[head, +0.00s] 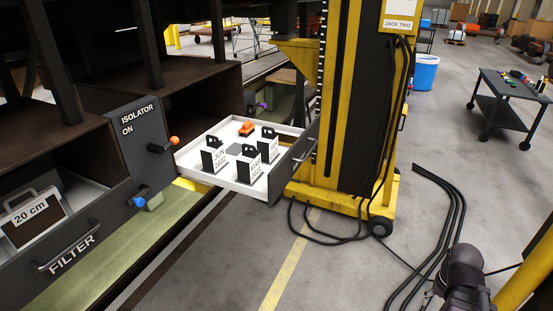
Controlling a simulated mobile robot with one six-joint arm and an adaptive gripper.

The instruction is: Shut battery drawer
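The battery drawer (205,179) is pulled out from the underside of the railcar, to the right of the isolator panel. It is a shallow white tray with a dark front (285,172) and a bar handle (304,154). Several white blocks with black handles, such as this battery (214,158), stand in it, with an orange item (247,128) at the back. The drawer front is close beside the yellow jack; I cannot tell if they touch. A dark part of my arm shows at the bottom right, but no gripper fingers can be made out.
The yellow jack (346,100) stands right of the drawer, with black cables (440,215) on the floor. The isolator panel (140,130) has orange and blue knobs. The filter drawer (75,250) is at lower left. A black cart (510,90) stands far right.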

